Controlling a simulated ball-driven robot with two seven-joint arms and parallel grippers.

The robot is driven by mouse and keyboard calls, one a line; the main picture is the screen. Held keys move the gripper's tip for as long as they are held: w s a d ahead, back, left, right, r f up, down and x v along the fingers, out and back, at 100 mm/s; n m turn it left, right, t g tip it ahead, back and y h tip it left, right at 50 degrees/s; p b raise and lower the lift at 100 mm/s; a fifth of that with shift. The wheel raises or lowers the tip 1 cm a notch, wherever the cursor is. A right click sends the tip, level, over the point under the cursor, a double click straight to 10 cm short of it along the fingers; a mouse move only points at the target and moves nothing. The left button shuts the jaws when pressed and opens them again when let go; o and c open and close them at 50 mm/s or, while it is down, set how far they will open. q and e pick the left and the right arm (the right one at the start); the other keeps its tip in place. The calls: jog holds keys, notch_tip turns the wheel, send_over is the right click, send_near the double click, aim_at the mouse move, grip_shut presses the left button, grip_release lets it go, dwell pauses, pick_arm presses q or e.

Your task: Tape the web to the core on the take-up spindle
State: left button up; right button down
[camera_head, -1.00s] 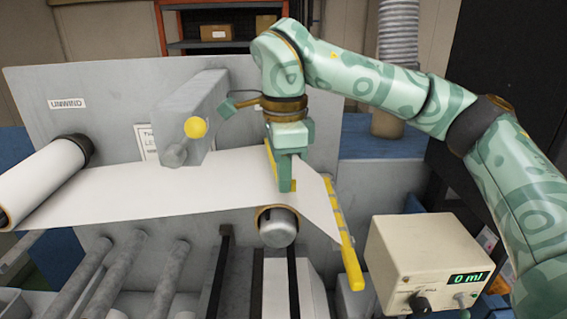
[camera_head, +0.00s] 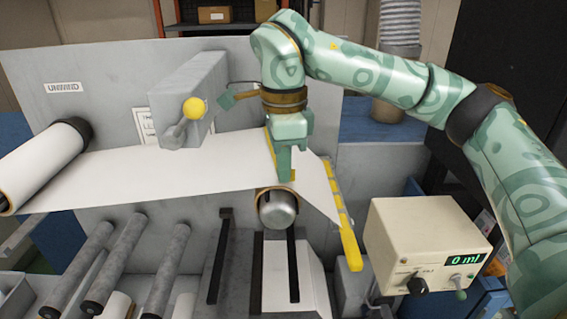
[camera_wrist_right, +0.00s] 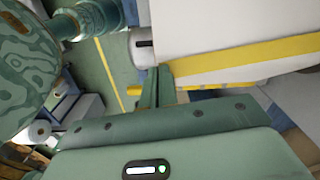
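The white web (camera_head: 150,178) runs from the roll (camera_head: 45,165) at the left over the core on the take-up spindle (camera_head: 277,210), and its free end hangs to the right. My right gripper (camera_head: 284,178) points down at the web just above the spindle. In the right wrist view, its fingers (camera_wrist_right: 157,88) look shut together beside the near end of a yellow tape strip (camera_wrist_right: 245,58) that crosses the web. The tape is mostly hidden in the head view. I cannot tell whether the fingers pinch it. My left gripper is out of view.
A segmented yellow bar (camera_head: 346,225) stands right of the spindle. A beige box with a "0 ml" display (camera_head: 425,245) is further right. Grey rollers (camera_head: 120,265) lie below the web.

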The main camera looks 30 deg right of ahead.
jog(key=shift+s+f, duration=0.1)
jog(key=shift+f, duration=0.1)
jog(key=c, duration=1.6)
grip_release()
jog(key=shift+r, duration=0.1)
notch_tip(320, 180, up, 16)
jog(key=shift+r, duration=0.1)
